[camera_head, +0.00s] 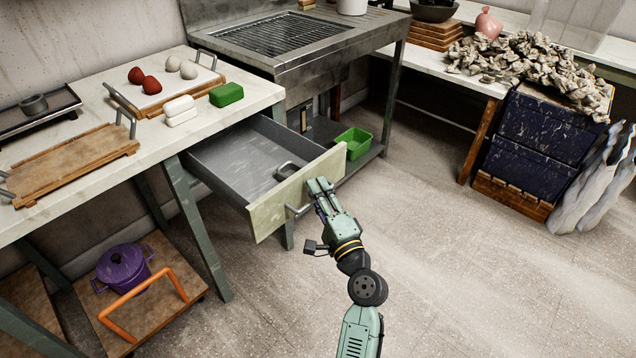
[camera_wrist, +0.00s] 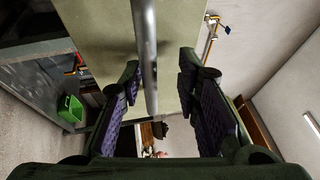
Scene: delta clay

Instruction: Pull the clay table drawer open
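The clay table drawer (camera_head: 232,166) stands well out from under the white-topped table (camera_head: 85,78), and its grey interior shows. Its pale front panel (camera_head: 268,216) faces my arm and also fills the upper middle of the wrist view (camera_wrist: 185,30). A metal bar handle (camera_head: 296,211) is on that panel. My gripper (camera_head: 320,185) is at the drawer front, beside the handle. In the wrist view, the handle bar (camera_wrist: 147,50) runs between my two fingers (camera_wrist: 160,65), with visible gaps on both sides. The fingers are apart. Part of the handle is hidden by my gripper in the head view.
A green bin (camera_head: 355,143) sits on a low shelf behind the drawer. A purple pot (camera_head: 123,266) and an orange-handled board stand below left. Dark blue crates (camera_head: 540,130) stand at right. The floor (camera_head: 450,260) around my arm is clear.

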